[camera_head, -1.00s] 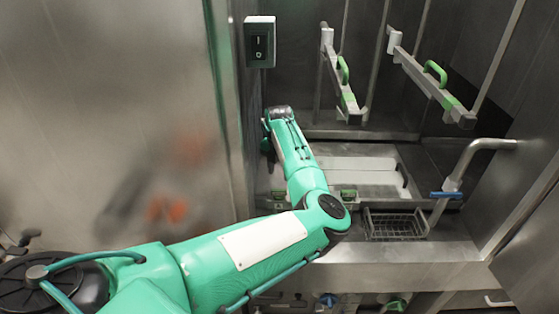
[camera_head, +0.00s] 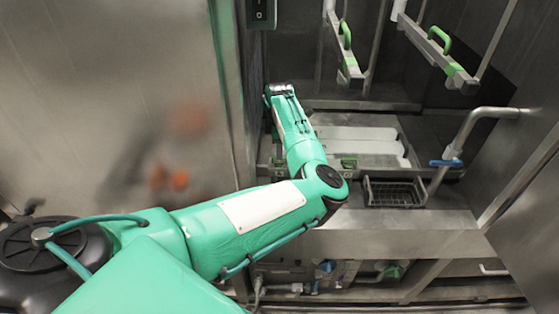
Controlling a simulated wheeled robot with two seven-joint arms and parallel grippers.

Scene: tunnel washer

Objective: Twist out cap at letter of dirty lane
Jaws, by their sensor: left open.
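My left arm, teal green, reaches from the lower left into the washer. Its wrist end is over the left side of the wash tank (camera_head: 438,214). My left gripper (camera_head: 274,137) is mostly hidden beside and behind the forearm, and its fingers are hard to make out. Small green fittings sit on the tank, one (camera_head: 348,162) right of my forearm and one (camera_head: 277,162) left of it. I cannot make out a letter or tell which fitting is the cap. Nothing is seen held. My right gripper is out of view.
A wire basket (camera_head: 394,193) sits in the tank's front. A bent steel pipe with a blue lever (camera_head: 446,163) rises at the right. Two wash arms with green handles (camera_head: 438,40) hang above. A switch box (camera_head: 261,13) and a steel panel (camera_head: 130,110) stand left.

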